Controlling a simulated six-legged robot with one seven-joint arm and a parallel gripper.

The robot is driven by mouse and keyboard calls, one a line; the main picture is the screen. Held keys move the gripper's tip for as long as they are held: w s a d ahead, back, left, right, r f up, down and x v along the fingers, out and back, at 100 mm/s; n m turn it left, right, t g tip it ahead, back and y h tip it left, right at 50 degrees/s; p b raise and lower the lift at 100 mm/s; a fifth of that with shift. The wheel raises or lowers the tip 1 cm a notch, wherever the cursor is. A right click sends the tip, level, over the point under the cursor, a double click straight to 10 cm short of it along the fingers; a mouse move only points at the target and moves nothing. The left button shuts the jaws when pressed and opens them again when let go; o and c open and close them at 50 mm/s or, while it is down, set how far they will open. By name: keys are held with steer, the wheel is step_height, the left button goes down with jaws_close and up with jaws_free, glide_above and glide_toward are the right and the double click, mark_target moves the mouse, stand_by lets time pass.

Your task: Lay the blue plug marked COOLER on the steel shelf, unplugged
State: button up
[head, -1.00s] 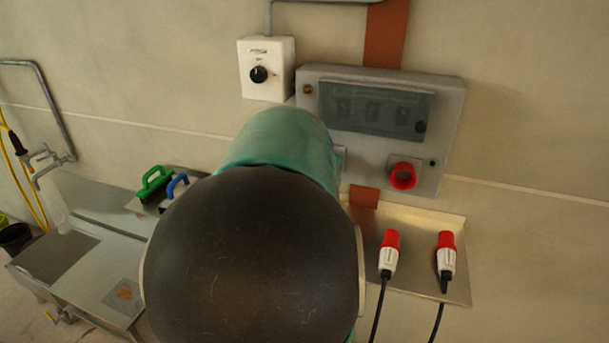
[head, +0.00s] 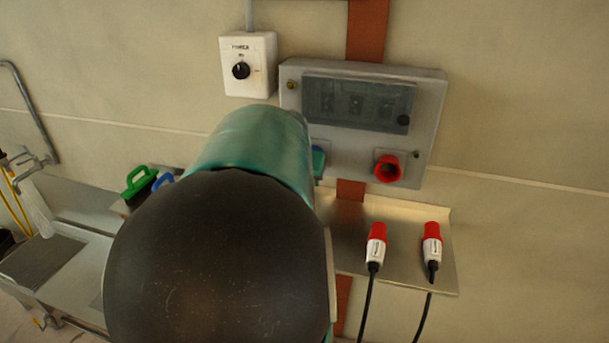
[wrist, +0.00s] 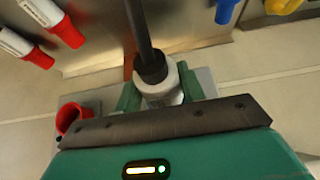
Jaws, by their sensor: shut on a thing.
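In the wrist view my gripper (wrist: 160,92) has its two green fingers closed on either side of a pale plug body (wrist: 163,82) with a thick black cable. Its coloured end and any COOLER marking are hidden. A small blue piece (head: 318,158) shows at the panel's lower left beside my arm in the head view; I cannot tell whether it is plug or socket, or whether the held plug is seated. My arm hides my gripper in the head view. The steel shelf (head: 400,270) is below the panel and also shows in the wrist view (wrist: 98,52).
Two red-and-white plugs (head: 376,245) (head: 432,247) with black cables occupy the shelf's right part. The grey panel (head: 360,110) has a red socket (head: 388,168). A white switch box (head: 248,65) is above left. Green-handled and blue-handled items and a sink unit (head: 60,260) are left.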

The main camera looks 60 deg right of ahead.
steer(key=s+a, duration=0.1)
steer(key=a, duration=0.5)
steer(key=shift+a, duration=0.2)
stand_by(1.1)
steer(key=shift+y, duration=0.5)
steer(key=shift+w+d+f, duration=0.1)
steer(key=shift+d+f, duration=0.2)
steer(key=shift+f, duration=2.65)
steer(key=shift+w+d+f, duration=0.15)
steer(key=shift+d+f, duration=0.2)
steer(key=shift+f, duration=2.55)
steer(key=shift+w+d+f, duration=0.1)
steer(key=shift+d+f, duration=0.2)
steer(key=shift+f, duration=2.65)
steer(key=o, duration=1.2)
steer(key=shift+r, duration=0.1)
